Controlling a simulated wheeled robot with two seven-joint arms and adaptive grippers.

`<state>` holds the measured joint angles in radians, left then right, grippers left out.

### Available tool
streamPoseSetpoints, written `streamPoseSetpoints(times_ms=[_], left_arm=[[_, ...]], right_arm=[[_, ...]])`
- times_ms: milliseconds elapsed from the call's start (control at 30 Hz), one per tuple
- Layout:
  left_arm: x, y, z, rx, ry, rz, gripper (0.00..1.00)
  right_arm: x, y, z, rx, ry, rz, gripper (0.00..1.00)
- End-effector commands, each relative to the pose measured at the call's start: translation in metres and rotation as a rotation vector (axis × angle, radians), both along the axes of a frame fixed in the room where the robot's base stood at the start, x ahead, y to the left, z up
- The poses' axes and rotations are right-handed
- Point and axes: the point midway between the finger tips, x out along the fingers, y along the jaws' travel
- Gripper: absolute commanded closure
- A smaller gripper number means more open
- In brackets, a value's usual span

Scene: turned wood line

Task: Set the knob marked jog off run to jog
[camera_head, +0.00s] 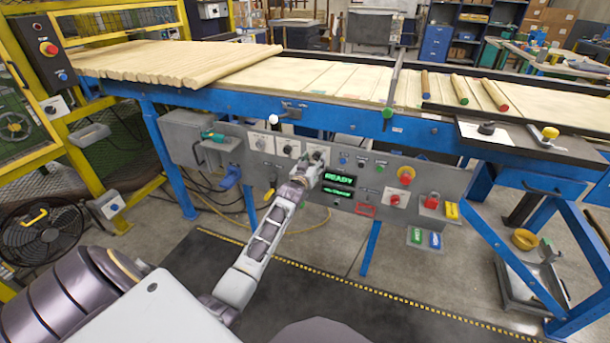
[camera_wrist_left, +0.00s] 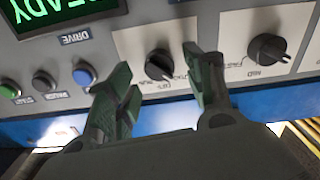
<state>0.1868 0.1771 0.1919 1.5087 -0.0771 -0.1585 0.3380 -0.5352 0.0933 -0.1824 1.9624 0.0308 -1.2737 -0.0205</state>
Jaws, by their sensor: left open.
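The selector knob (camera_wrist_left: 158,64), black on a white plate, shows between my left fingertips in the wrist view. Its lettering is upside down there and partly hidden; I cannot tell where it points. In the head view the knob (camera_head: 317,156) is the rightmost of the row of knobs on the grey panel, partly covered by my gripper. My left gripper (camera_head: 314,168) is at the panel just in front of it. In the wrist view the gripper (camera_wrist_left: 156,62) is open, one finger each side of the knob, with no clear contact. My right gripper is out of view.
A similar black knob (camera_wrist_left: 268,48) sits beside it on its own plate. The green READY display (camera_head: 338,178) and red emergency button (camera_head: 406,174) are farther right. The conveyor (camera_head: 300,76) runs above.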

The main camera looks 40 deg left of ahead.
Motion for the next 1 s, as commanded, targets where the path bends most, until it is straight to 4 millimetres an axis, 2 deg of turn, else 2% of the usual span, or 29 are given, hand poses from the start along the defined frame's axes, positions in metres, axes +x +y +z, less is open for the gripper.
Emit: streamPoseSetpoints(times_ms=[1000], left_arm=[[-0.087, -0.021, -0.001, 0.0, 0.001, 0.0, 0.47]], right_arm=[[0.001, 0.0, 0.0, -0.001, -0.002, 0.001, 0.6]])
